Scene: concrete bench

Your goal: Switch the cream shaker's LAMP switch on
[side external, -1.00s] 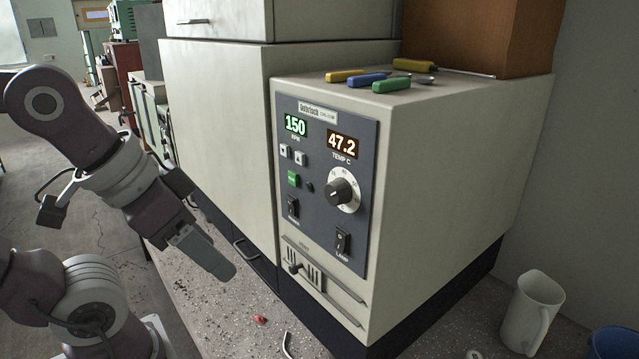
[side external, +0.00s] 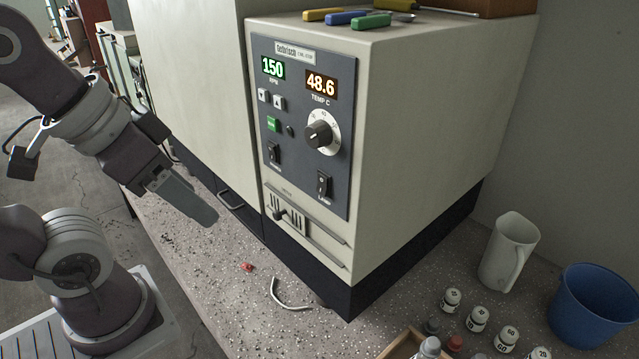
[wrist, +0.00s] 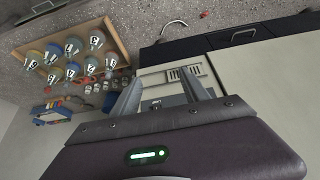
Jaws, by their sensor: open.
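The cream shaker (side external: 400,150) stands on the bench with a dark control panel (side external: 338,163) on its front. Its LAMP switch (side external: 324,185) is a black rocker at the panel's lower right; I cannot tell its position. A similar switch (side external: 273,153) sits at the lower left. The displays read 150 RPM and 48.6 TEMP C. My gripper (side external: 207,215) is left of and in front of the shaker, pointing down and right, apart from the panel.
Screwdrivers (side external: 372,20) lie on the shaker's top. A white jug (side external: 508,252), a blue bucket (side external: 595,305) and several small weights (side external: 478,318) stand to the right. A wooden tray of bottles (wrist: 122,42) shows in the wrist view. A curved handle (side external: 290,300) lies on open bench in front.

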